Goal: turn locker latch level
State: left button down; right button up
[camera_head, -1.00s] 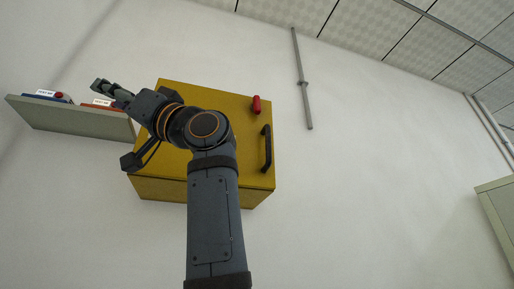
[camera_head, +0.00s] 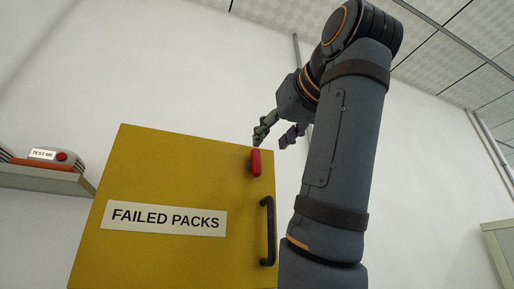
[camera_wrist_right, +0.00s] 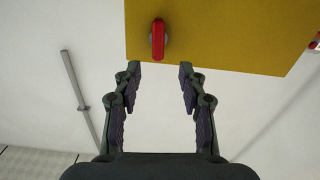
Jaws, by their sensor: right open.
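The yellow locker (camera_head: 150,180) hangs on the white wall and bears a "FAILED PACKS" label (camera_head: 165,218). Its red latch (camera_head: 256,163) is near the upper right corner of the door and stands upright, along the door's side edge. A black handle (camera_head: 268,231) is below it. My right gripper (camera_head: 276,140) is open and empty, just above the latch in the head view. In the right wrist view the red latch (camera_wrist_right: 158,39) lies ahead of the gap between the open fingers (camera_wrist_right: 160,72), apart from them. My left gripper is not in view.
A shelf (camera_head: 45,179) with a "TEST ME" device (camera_head: 42,155) is on the wall left of the locker. A grey pipe (camera_wrist_right: 75,82) runs along the wall near the locker. A pale cabinet (camera_head: 500,245) stands at the far right.

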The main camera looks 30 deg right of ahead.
aim_at(258, 157)
jog(key=p+x, duration=0.1)
jog(key=x, duration=0.1)
jog(key=p+x, duration=0.2)
jog(key=shift+w+d+r, duration=0.1)
jog(key=shift+d+r, duration=0.1)
jog(key=shift+r, duration=0.2)
jog(key=x, duration=0.1)
jog(key=p+x, duration=0.1)
jog(key=x, duration=0.3)
jog(key=shift+f, duration=0.4)
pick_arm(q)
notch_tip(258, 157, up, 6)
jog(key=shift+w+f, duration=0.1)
pick_arm(e)
jog(key=shift+a, duration=0.1)
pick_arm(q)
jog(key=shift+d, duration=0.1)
pick_arm(e)
grip_shut()
